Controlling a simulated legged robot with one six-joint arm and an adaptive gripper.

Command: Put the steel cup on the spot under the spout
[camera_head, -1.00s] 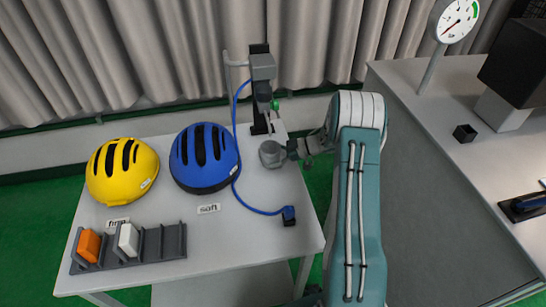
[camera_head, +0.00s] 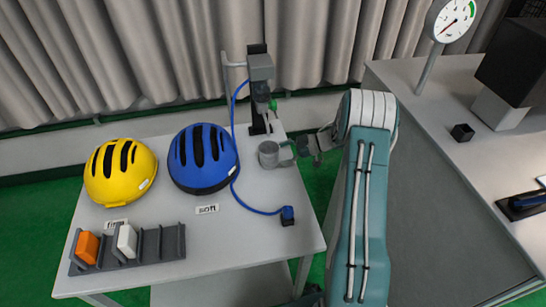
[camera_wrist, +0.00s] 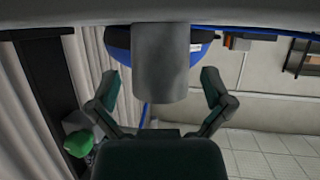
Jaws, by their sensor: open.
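The steel cup (camera_head: 268,154) stands on the table near its back right, at the foot of the grey tower with the spout (camera_head: 262,98). In the wrist view the cup (camera_wrist: 160,62) appears ahead of my gripper, between the lines of its two fingers. My gripper (camera_head: 296,150) is open and to the right of the cup in the head view. In the wrist view my gripper (camera_wrist: 160,92) has its fingers spread wide, with no visible contact with the cup. The exact spot under the spout is hard to make out.
A blue helmet (camera_head: 203,158) and a yellow helmet (camera_head: 120,171) stand left of the cup. A blue hose runs down to a blue fitting (camera_head: 288,216). A dark rack (camera_head: 165,243) holds orange and white blocks at the front left. Another counter (camera_head: 450,150) stands right.

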